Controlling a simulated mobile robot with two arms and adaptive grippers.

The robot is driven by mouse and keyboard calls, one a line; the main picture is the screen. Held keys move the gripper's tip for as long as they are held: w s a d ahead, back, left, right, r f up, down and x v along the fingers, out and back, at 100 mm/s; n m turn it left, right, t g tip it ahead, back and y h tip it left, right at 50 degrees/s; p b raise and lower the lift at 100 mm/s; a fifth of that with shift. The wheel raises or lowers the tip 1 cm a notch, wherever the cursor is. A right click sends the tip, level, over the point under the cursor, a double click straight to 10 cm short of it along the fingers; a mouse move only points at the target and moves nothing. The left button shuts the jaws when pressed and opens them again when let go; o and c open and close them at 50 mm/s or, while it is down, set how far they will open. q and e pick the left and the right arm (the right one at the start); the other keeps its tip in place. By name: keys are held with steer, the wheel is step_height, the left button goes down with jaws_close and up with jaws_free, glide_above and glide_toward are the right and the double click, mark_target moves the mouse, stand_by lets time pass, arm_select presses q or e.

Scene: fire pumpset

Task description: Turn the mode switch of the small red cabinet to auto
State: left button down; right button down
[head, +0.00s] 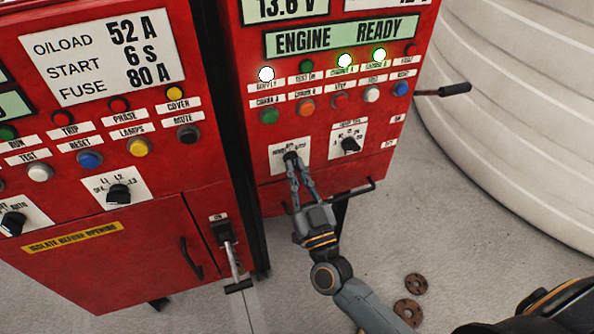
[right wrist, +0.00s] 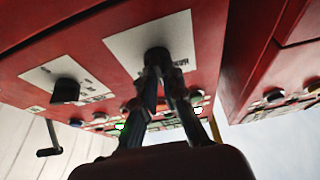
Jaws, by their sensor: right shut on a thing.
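The small red cabinet (head: 320,143) stands at the upper right of the head view, its panel tilted in the picture. Its left rotary switch (head: 290,156) is a black knob on a white plate low on the panel. My right gripper (head: 292,162) is shut on this knob, its fingers reaching up from below. In the right wrist view the same knob (right wrist: 158,56) sits between the fingertips. The fingers hide part of the plate's lettering, and I cannot read where the knob points. My left gripper is not in view.
A second black knob (head: 350,144) sits just right of the held one. A bar handle (head: 345,192) runs below the panel. A larger red cabinet (head: 130,240) stands left across a narrow gap. A white ribbed tank (head: 520,110) is at right. Rusty discs (head: 409,312) lie on the floor.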

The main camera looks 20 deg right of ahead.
steer(key=shift+m+h, duration=0.4)
steer(key=shift+m, duration=0.1)
steer(key=shift+a+m+g+h+p, duration=0.1)
steer(key=shift+m+g+h+p, duration=0.45)
steer(key=shift+m, duration=1.35)
steer(key=shift+a+m+g+h+p, duration=0.1)
steer(key=shift+m+h+p, duration=0.55)
steer(key=shift+m+h, duration=0.9)
steer(key=shift+m+g+h+p, duration=0.25)
steer(key=shift+m+h+p, duration=0.3)
steer(key=shift+m, duration=1.7)
steer(key=c, duration=1.4)
jaws_free()
steer(key=shift+c, duration=0.2)
steer(key=shift+s, duration=0.1)
steer(key=v, duration=1.2)
steer(key=shift+r, duration=0.15)
